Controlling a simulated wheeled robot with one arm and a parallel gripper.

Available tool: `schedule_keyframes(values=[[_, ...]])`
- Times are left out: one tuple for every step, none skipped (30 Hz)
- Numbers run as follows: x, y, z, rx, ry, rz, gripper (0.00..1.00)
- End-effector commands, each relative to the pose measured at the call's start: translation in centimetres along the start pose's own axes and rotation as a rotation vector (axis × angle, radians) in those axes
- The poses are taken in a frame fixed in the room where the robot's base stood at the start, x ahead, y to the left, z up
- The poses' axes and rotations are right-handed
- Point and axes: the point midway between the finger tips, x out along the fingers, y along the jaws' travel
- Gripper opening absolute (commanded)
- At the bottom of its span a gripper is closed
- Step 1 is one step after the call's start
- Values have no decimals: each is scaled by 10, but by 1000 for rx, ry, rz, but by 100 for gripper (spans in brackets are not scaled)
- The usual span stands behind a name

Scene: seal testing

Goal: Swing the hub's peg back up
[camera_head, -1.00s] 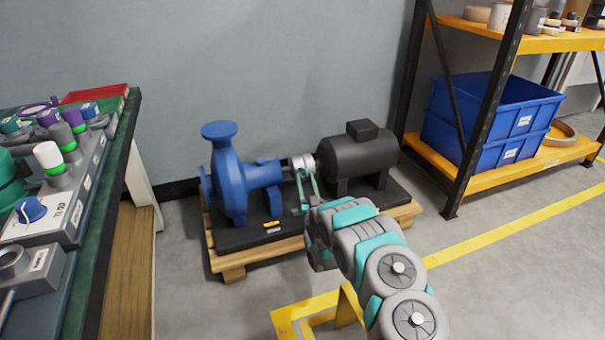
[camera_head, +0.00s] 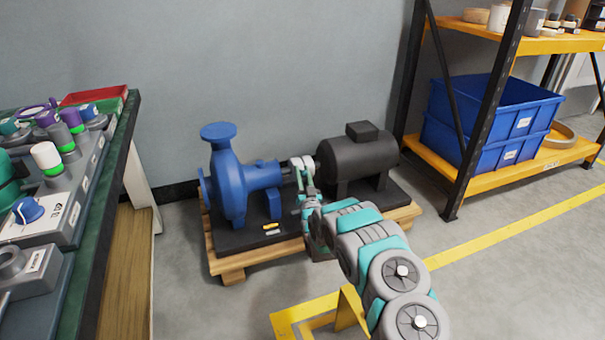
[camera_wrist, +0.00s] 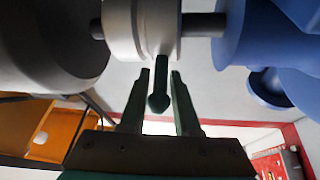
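The hub (camera_head: 303,163) is a pale grey coupling on the shaft between the blue pump (camera_head: 238,177) and the dark motor (camera_head: 358,158). In the wrist view the hub (camera_wrist: 148,28) fills the top middle. A dark peg (camera_wrist: 158,88) with a rounded end sticks out of it toward my gripper. My gripper (camera_wrist: 160,74) is open, with one finger on each side of the peg and a gap visible on both sides. In the head view my gripper (camera_head: 304,176) reaches up to the hub from the front, and the peg cannot be made out there.
The pump and motor share a black base (camera_head: 240,238) on a wooden pallet (camera_head: 232,262). A green-topped bench (camera_head: 100,185) stands at the left. A rack with blue crates (camera_head: 497,110) stands at the right. The floor in front, with yellow lines, is mostly clear.

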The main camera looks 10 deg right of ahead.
Motion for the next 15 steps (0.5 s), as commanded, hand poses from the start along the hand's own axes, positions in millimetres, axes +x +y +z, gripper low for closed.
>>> schedule_keyframes(values=[[0,0,0,0,0,-1,14],[0,0,0,0,0,-1,11],[0,0,0,0,0,-1,6],[0,0,0,0,0,-1,3],[0,0,0,0,0,-1,0],[0,0,0,0,0,-1,0],[0,0,0,0,0,-1,0],[0,0,0,0,0,-1,0],[0,0,0,0,-1,-1,0],[0,0,0,0,-1,-1,0],[0,0,0,0,-1,-1,0],[0,0,0,0,0,-1,0],[0,0,0,0,0,-1,0],[0,0,0,0,0,-1,0],[0,-1,0,0,0,-1,0]])
